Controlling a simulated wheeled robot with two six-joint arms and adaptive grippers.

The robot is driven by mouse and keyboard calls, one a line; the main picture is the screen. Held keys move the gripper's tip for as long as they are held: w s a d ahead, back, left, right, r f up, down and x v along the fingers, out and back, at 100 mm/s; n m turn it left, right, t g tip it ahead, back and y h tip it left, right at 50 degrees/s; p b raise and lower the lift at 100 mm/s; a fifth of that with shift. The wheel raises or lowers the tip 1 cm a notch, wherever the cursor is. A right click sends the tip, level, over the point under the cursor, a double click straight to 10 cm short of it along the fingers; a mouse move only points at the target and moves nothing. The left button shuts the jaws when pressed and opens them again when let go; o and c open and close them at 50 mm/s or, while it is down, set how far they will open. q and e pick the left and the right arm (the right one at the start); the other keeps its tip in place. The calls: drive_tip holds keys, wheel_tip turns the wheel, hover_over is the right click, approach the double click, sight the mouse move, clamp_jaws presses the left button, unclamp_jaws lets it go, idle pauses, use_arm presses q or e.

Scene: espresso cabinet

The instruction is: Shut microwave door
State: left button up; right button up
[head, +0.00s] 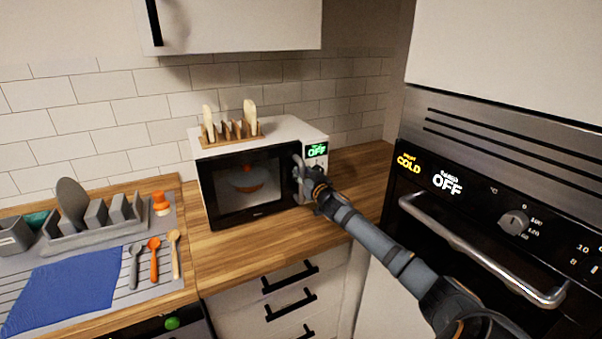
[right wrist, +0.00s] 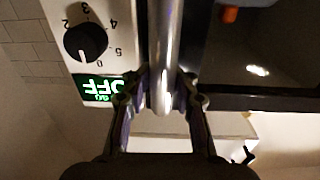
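The white microwave (head: 262,135) stands on the wooden counter. Its dark glass door (head: 235,205) lies flush or nearly flush with the front; I cannot tell if a small gap is left. An orange-brown item shows dimly behind the glass. My right gripper (head: 303,170) is at the door's right edge, by the handle. In the right wrist view, the fingers of this gripper (right wrist: 163,82) sit on both sides of the silver vertical handle (right wrist: 161,40) and appear closed on it. The control panel (right wrist: 88,40) with dial and green OFF display is beside the handle. My left gripper is out of view.
A wooden toast rack (head: 232,136) with bread stands on top of the microwave. A sink drainer with spoons (head: 154,258) and a blue cloth (head: 65,290) lies left. The oven (head: 490,200) with its bar handle stands right, close to my right arm.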

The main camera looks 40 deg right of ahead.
drive_tip(key=shift+o, duration=1.3)
drive_tip(key=shift+s, duration=0.1)
drive_tip(key=shift+a, duration=0.1)
drive_tip(key=shift+v, duration=3.7)
drive_tip(key=shift+r, duration=0.1)
